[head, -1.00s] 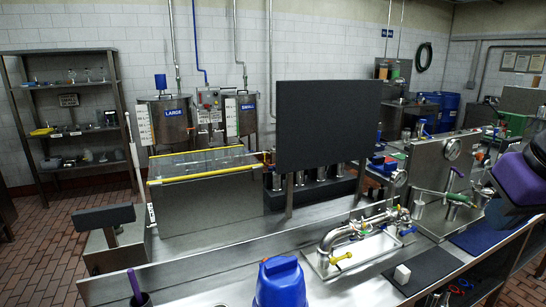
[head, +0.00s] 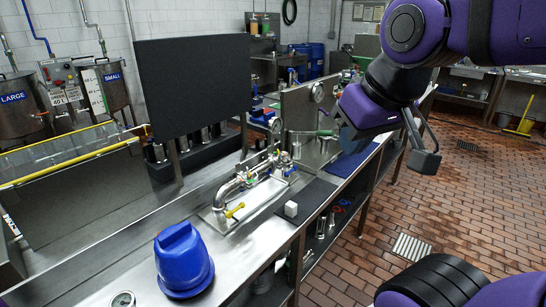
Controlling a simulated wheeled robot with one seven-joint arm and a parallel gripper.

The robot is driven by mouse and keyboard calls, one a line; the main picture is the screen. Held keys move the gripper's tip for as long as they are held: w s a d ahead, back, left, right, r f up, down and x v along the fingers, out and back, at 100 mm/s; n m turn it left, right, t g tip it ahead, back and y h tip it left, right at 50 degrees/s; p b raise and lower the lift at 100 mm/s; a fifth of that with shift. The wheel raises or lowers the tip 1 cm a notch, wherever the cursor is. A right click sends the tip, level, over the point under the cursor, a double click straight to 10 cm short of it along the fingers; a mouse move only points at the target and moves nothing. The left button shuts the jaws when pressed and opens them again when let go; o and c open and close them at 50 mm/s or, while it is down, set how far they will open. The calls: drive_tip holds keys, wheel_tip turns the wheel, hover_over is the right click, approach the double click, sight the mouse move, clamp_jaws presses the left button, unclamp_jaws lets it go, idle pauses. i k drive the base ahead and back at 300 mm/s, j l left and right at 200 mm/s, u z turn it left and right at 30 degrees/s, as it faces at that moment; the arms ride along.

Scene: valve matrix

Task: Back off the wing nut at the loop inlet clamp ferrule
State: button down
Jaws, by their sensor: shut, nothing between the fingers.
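Clamps along the pipe are too small to tell apart, and I cannot make out the wing nut or the inlet ferrule. My purple arm reaches in from the upper right. My gripper (head: 347,128) is at its end, partly hidden by the wrist, shut and empty, apart from the pipe loop and to its right.
A blue tub (head: 184,262) stands on the near bench. A white block (head: 291,209) sits on a dark mat (head: 312,197). An upright steel panel (head: 297,105) with a gauge stands behind, and a large black board (head: 196,95) rises at left. The tiled floor at right is mostly open.

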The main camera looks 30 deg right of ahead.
sight(280, 156)
drive_tip(key=l+u, duration=0.1)
drive_tip(key=l, duration=0.45)
drive_tip(key=k+l+u, duration=0.1)
drive_tip(key=l, duration=0.45)
drive_tip(key=k+l+u, duration=0.1)
drive_tip(key=l, duration=0.45)
drive_tip(key=i+l+u, duration=0.1)
drive_tip(key=i+l, duration=0.8)
drive_tip(key=i, duration=0.1)
